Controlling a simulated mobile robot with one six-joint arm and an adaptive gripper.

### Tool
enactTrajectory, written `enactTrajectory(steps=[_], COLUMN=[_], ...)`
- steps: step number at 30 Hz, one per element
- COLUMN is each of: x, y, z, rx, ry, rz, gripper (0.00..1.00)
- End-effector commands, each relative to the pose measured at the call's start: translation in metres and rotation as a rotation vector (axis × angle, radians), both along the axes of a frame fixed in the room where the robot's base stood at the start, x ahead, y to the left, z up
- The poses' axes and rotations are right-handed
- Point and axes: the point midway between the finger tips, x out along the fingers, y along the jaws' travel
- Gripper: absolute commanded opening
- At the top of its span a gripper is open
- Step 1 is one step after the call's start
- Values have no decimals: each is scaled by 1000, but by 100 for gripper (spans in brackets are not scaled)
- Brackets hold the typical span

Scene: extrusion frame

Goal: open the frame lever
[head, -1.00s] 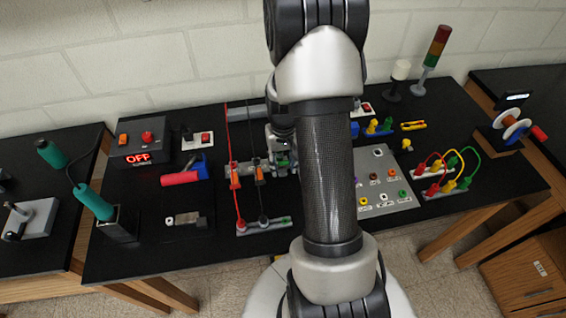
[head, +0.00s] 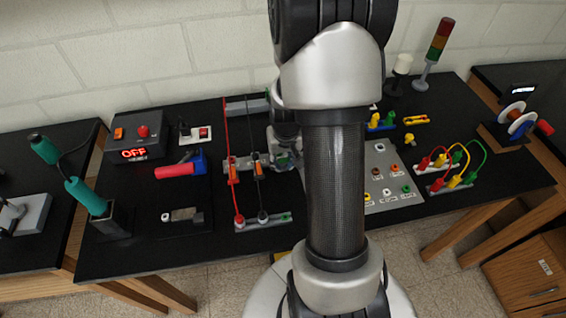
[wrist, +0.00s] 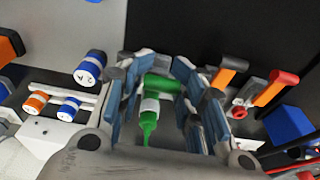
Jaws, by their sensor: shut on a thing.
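In the wrist view my gripper (wrist: 160,105) has its blue-padded fingers around a green piece (wrist: 152,86) with a white collar and a narrow green tip. I take it for the frame lever, but cannot be sure. Two orange-and-grey levers (wrist: 228,72) stand to the right of the fingers, apart from them. In the head view my gripper (head: 288,155) is at the right end of a grey rail (head: 242,168), partly hidden by my arm. Orange pieces (head: 258,168) sit on that rail, beside the red and black cables.
Blue-and-white knobs (wrist: 91,67) stand left of my gripper in the wrist view. In the head view a red-handled blue tool (head: 175,170) lies to the left, and a panel of coloured sockets (head: 388,175) to the right. The front left of the black table (head: 145,255) is clear.

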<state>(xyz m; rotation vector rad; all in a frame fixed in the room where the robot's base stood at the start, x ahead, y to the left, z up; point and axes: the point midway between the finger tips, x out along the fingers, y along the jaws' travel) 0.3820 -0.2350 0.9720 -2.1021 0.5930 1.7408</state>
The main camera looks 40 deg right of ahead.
Motion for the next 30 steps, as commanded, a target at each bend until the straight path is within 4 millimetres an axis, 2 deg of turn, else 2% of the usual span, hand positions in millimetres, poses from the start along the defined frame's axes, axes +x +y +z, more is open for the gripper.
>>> enactTrajectory(steps=[10, 11, 12, 21, 30], x=[0, 0, 0, -1, -1], y=[0, 0, 0, 0, 0], z=[0, 0, 0, 0, 1], rx=[-8, -8, -8, -7, -7], ry=[-13, -13, -13, -12, -12], rz=[0, 0, 0, 0, 0], gripper=[8, 34, 36, 56, 56])
